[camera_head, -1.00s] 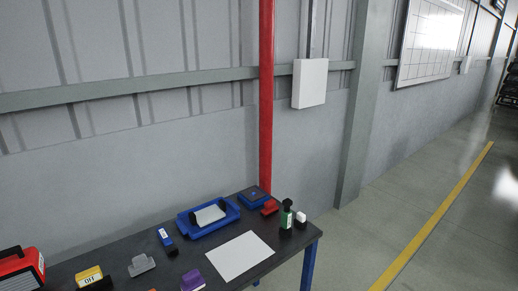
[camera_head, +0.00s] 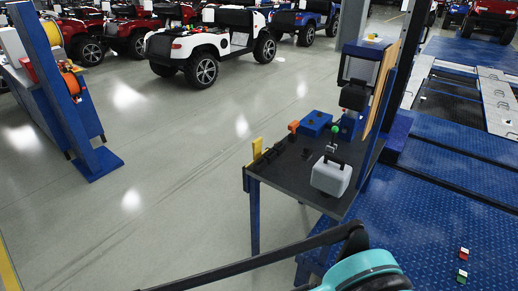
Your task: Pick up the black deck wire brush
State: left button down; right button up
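I cannot make out the black deck wire brush for certain in the head view. Small dark items (camera_head: 268,157) lie at the left end of a dark-topped workbench (camera_head: 293,181), beside a yellow item (camera_head: 257,147). They are too small to tell what they are. Neither of my grippers is in view. A teal and black part at the bottom centre looks like part of my own arm.
On the bench are a grey case with a black handle (camera_head: 331,176), a blue box (camera_head: 316,123) and an orange item (camera_head: 293,126). Blue steel deck (camera_head: 420,220) lies to the right. Parked carts, including a white one (camera_head: 205,47), stand behind. Open floor lies left.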

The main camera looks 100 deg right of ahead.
aim_at(308, 154)
jog(key=z, duration=3.85)
